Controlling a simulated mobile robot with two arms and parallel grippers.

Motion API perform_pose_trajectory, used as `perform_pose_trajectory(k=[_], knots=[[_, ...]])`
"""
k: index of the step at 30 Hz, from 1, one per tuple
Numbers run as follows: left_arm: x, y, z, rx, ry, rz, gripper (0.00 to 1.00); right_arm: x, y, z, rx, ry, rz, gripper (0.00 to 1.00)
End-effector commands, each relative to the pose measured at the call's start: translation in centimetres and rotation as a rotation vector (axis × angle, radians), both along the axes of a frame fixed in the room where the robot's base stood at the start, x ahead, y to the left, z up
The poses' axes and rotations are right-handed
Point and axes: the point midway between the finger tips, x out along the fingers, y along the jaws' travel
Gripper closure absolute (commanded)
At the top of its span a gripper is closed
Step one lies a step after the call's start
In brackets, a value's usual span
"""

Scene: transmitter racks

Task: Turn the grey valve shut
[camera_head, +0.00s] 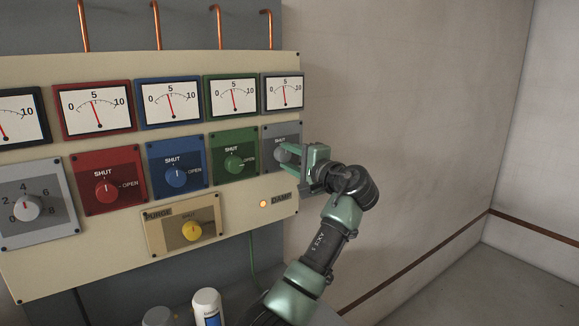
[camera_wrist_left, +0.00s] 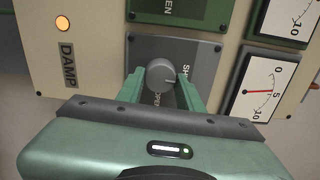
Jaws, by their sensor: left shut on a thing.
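The grey valve is a round grey knob on a dark grey plate (camera_head: 293,132) at the right end of the panel. In the left wrist view the knob (camera_wrist_left: 160,74) sits between my fingertips, with its light mark pointing right, toward the SHUT lettering. The OPEN lettering is partly covered by my fingers. My left gripper (camera_head: 289,154) has reached the plate from the right, and its green fingers (camera_wrist_left: 160,86) are shut on the knob's two sides. In the head view the fingers hide much of the knob. My right gripper is in neither view.
The green (camera_head: 234,164), blue (camera_head: 176,177) and red (camera_head: 106,193) valves stand in a row to the left. The yellow purge valve (camera_head: 192,231) is below. A lit orange lamp (camera_head: 263,204) sits under the grey plate. Free room lies right of the panel, before the wall.

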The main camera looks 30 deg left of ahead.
Motion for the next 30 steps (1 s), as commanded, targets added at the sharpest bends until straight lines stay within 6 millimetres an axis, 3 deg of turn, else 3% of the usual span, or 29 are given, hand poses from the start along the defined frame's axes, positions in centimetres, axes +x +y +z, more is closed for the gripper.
perform_pose_trajectory(k=[21, 22, 24, 30], knots=[[0.00, 0.00, -0.23, -0.033, -0.065, 0.001, 1.00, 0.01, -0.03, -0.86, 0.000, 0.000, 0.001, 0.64], [0.00, 0.00, -0.23, -0.033, -0.065, 0.001, 0.58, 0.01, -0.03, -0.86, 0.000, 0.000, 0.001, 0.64], [0.01, 0.00, -0.22, -0.032, -0.065, 0.001, 0.42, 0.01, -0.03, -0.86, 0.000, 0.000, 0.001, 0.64], [0.00, 0.00, -0.12, -0.030, -0.065, 0.001, 0.42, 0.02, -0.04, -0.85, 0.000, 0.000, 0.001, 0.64]])
